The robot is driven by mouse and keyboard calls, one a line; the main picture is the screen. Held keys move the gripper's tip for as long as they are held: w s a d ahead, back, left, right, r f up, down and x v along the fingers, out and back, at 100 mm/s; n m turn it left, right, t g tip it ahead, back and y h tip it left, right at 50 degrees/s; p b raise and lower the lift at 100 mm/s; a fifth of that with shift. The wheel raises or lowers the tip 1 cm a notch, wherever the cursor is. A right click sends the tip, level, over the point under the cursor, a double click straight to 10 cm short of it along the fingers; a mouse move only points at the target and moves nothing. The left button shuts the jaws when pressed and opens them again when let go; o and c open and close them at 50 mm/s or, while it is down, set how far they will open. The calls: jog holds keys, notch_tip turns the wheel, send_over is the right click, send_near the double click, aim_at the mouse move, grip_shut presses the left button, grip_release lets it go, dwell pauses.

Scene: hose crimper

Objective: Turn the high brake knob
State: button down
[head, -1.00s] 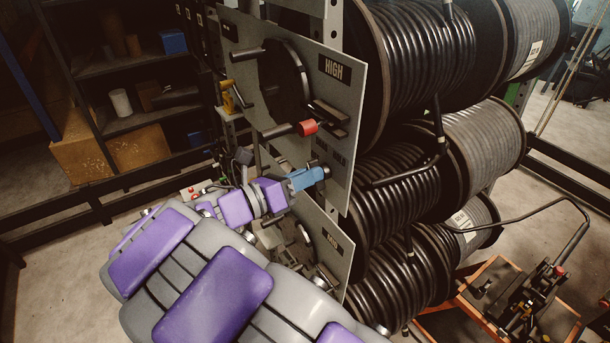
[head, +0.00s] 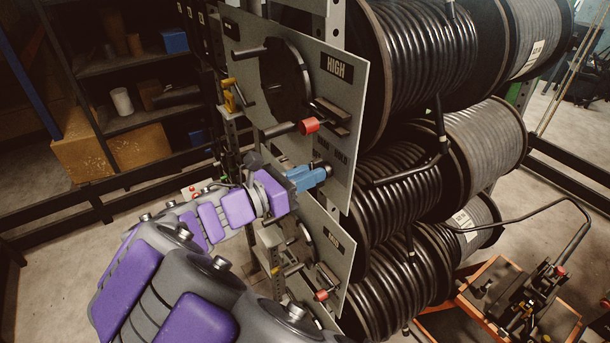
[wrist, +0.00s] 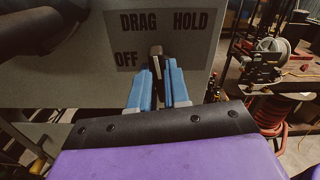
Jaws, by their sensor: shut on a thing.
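The grey panel marked HIGH (head: 341,120) stands upright in front of the top hose reels. Its dark brake knob (wrist: 156,52) sits below the words DRAG and HOLD, to the right of OFF, in the wrist view. My gripper (wrist: 158,82) has its two blue fingers closed on both sides of the knob, which looks upright between them. In the head view my gripper (head: 316,178) is at the lower right part of the panel, with the knob mostly hidden by the fingers.
A dark crank wheel (head: 284,80) and a red-tipped handle (head: 309,126) stick out of the panel above my gripper. A lower panel (head: 335,245) with another red-tipped handle is below my arm. Dark shelves (head: 125,65) stand at the left.

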jog(key=shift+s+d+f+m+b, duration=0.15)
jog(key=shift+m+b, duration=0.75)
jog(key=shift+m, duration=1)
jog(key=shift+d+f+m+b, duration=0.1)
jog(key=shift+m+b, duration=0.8)
jog(key=shift+m, duration=1)
jog(key=c, duration=1.1)
grip_release()
jog(key=shift+w, duration=0.2)
jog(key=shift+r, duration=0.1)
jog(key=v, duration=1.7)
jog(key=shift+a, duration=0.25)
jog(key=shift+s, duration=0.1)
